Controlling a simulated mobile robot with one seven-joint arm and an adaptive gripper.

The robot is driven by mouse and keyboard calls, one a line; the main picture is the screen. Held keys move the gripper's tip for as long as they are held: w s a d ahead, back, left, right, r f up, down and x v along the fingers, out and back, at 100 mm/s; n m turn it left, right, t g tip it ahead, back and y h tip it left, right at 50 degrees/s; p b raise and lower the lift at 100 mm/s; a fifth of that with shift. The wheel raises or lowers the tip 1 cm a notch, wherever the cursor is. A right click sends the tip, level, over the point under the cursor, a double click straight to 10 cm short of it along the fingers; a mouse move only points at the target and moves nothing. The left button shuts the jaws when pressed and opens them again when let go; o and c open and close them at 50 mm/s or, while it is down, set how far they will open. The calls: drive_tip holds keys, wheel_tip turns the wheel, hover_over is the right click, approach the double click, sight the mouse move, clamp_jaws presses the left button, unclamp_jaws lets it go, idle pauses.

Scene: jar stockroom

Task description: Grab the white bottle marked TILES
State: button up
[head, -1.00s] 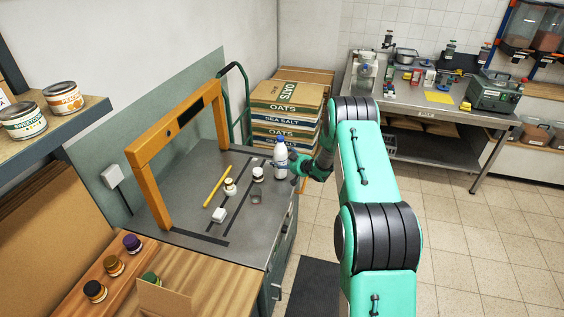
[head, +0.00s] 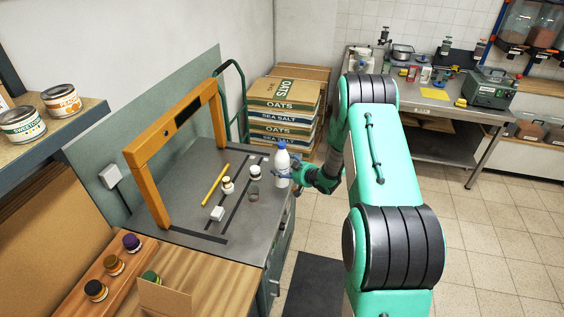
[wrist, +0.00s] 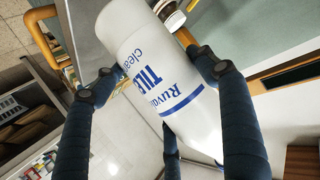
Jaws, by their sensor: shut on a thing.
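The white bottle (head: 282,163) with a blue cap stands upright at the right edge of the grey worktop in the head view. In the wrist view the white bottle (wrist: 158,70) fills the middle, with blue print reading "TIL" and part of "Clean". My gripper (head: 290,178) reaches it from the right and is shut on it. In the wrist view the dark fingers of my gripper (wrist: 150,85) lie on both sides of the bottle. I cannot tell in the head view whether the bottle's base touches the worktop.
An orange frame (head: 145,190) stands at the left.

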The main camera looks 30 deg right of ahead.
sight(285, 173)
drive_tip(key=shift+s+a+r, duration=0.1)
drive_tip(key=shift+s+a, duration=0.2)
drive_tip(key=shift+s, duration=0.6)
drive_tip(key=shift+s+a+r, duration=0.1)
drive_tip(key=shift+s+a, duration=0.15)
drive_tip(key=shift+s, duration=0.6)
drive_tip(key=shift+a, duration=0.15)
